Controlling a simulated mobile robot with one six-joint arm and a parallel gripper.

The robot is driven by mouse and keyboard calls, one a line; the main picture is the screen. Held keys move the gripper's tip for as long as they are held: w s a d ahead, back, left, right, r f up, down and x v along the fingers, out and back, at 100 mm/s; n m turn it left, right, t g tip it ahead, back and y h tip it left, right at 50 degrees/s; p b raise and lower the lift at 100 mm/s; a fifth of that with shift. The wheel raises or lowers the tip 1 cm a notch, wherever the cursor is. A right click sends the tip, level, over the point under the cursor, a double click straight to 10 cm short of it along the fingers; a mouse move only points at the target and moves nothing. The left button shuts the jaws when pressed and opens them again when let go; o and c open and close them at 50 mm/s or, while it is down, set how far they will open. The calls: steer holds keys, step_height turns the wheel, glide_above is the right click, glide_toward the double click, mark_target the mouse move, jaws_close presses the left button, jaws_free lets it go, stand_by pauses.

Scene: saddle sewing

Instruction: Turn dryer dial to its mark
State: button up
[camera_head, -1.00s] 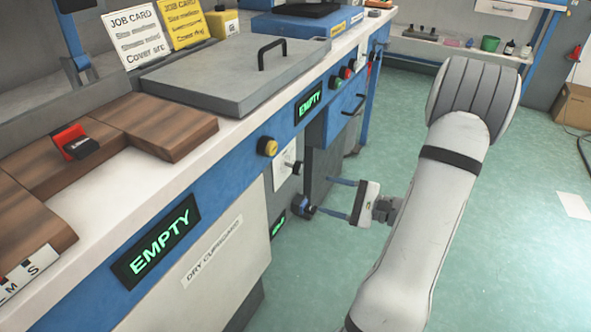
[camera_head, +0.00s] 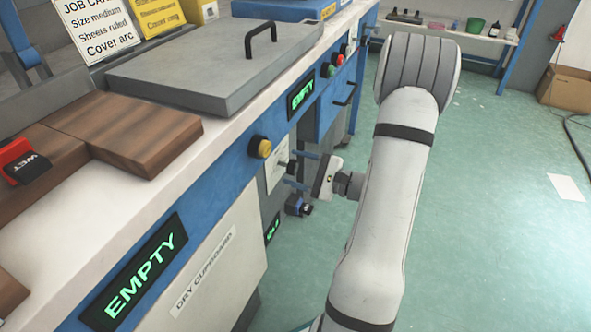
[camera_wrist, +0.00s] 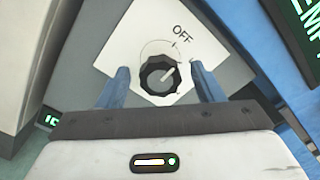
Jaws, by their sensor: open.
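The dryer dial (camera_wrist: 158,77) is a black ridged knob on a white plate (camera_wrist: 135,45) in the wrist view. Its white pointer line is turned to the upper right. The plate carries the word OFF, an arc and small tick marks above and right of the dial. My gripper (camera_wrist: 160,69) is open, its two blue fingers on either side of the dial, with gaps to it. Whether the fingers reach the plate I cannot tell. In the head view my gripper (camera_head: 291,168) is in front of the white plate (camera_head: 275,172), partly hiding the dial.
The dry cupboard (camera_head: 215,275) is nearer.

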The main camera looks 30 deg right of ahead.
steer(key=shift+w+a, duration=0.4)
steer(key=shift+w, duration=0.05)
steer(key=c, duration=0.9)
steer(key=shift+d, duration=0.2)
steer(key=shift+c, duration=0.4)
steer(key=shift+a, duration=0.1)
